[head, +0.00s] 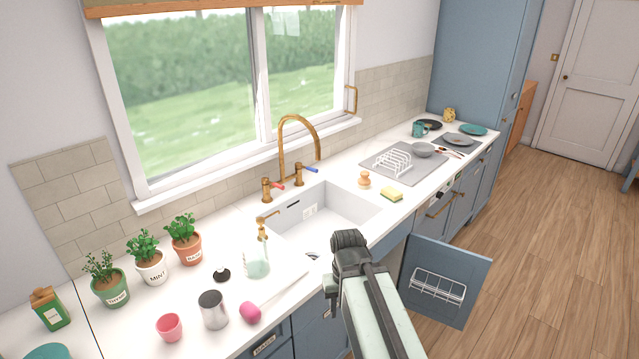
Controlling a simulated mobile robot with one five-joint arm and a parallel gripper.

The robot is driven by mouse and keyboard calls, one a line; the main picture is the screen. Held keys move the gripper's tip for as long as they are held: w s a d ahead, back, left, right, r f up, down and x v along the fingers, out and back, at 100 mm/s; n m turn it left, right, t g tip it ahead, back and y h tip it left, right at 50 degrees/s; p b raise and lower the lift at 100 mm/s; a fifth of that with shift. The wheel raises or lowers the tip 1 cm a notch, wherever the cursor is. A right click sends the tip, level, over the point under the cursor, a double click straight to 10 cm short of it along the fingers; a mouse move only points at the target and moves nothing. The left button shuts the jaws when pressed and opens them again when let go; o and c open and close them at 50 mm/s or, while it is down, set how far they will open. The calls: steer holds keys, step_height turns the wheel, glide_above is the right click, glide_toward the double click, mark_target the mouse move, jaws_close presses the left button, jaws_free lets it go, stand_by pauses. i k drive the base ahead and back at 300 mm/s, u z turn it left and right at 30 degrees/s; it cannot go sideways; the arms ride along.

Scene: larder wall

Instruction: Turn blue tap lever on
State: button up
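The blue tap lever (311,169) sits on the right-hand brass valve of the tap behind the sink. It points to the right and slightly down in the picture. A red lever (277,185) sits on the left-hand valve. The tall curved brass spout (283,145) rises behind the valves. No water shows coming from it. My arm reaches up from the bottom middle, and its dark joint is in front of the sink's near edge, well apart from the blue lever. My gripper's fingers cannot be made out.
The white sink (325,212) looks empty. A soap dispenser (257,256) stands at its left, and a wooden brush (364,180) and sponge (391,194) at its right. A dish rack (392,163) stands further right. A cupboard door (445,280) hangs open below.

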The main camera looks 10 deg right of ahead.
mark_target(298, 165)
steer(key=u, duration=3.25)
steer(key=k, duration=1.3)
steer(key=z, duration=1.5)
steer(key=i, duration=1.05)
steer(key=u, duration=0.05)
